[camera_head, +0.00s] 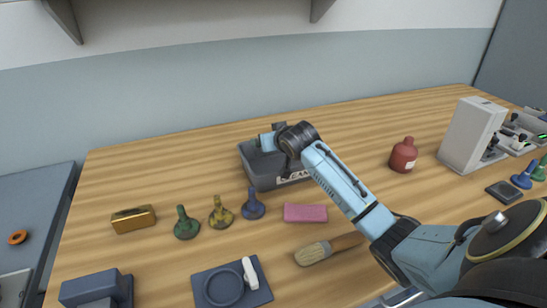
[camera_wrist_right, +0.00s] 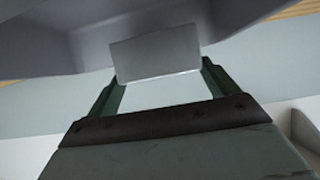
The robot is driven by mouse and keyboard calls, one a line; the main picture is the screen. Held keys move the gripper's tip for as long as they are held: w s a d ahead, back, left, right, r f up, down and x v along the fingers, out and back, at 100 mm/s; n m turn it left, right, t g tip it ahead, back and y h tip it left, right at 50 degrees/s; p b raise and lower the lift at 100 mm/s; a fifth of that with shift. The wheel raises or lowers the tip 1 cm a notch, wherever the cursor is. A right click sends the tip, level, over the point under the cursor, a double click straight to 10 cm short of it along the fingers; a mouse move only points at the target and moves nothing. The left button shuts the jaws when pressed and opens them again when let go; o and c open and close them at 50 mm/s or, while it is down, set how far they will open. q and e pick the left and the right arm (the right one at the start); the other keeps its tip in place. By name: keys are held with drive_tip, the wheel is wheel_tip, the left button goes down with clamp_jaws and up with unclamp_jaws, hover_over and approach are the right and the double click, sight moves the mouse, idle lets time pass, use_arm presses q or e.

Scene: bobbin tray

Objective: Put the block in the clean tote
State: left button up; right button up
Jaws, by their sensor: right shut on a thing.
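A grey tote (camera_head: 260,178) stands at the back middle of the bench. The lettering on its front is partly hidden by my right arm, so I cannot read it all. In the right wrist view my right gripper (camera_wrist_right: 157,78) is shut on a plain silver-grey block (camera_wrist_right: 155,53). A large grey surface, which looks like the tote (camera_wrist_right: 60,45), lies just beyond the block. In the head view my right wrist is over the tote; the fingertips and the block are hidden there. I cannot tell whether the block touches the tote. My left gripper is not in view.
A gold block (camera_head: 133,219), several coloured bobbin-like pieces, a pink block (camera_head: 305,213) and a brush (camera_head: 328,248) lie in front of the tote. A red bottle (camera_head: 403,155) and a white machine (camera_head: 472,134) stand to the right.

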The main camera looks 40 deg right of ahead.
wheel_tip(320, 180, down, 5)
drive_tip(key=shift+a+r+b, duration=0.1)
drive_tip(key=shift+b, duration=0.35)
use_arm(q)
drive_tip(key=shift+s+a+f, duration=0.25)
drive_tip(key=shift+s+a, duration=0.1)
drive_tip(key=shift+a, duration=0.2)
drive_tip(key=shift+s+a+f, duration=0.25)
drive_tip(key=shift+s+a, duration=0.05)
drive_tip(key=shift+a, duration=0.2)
use_arm(e)
drive_tip(key=o, duration=1.1)
drive_tip(key=shift+f, duration=0.2)
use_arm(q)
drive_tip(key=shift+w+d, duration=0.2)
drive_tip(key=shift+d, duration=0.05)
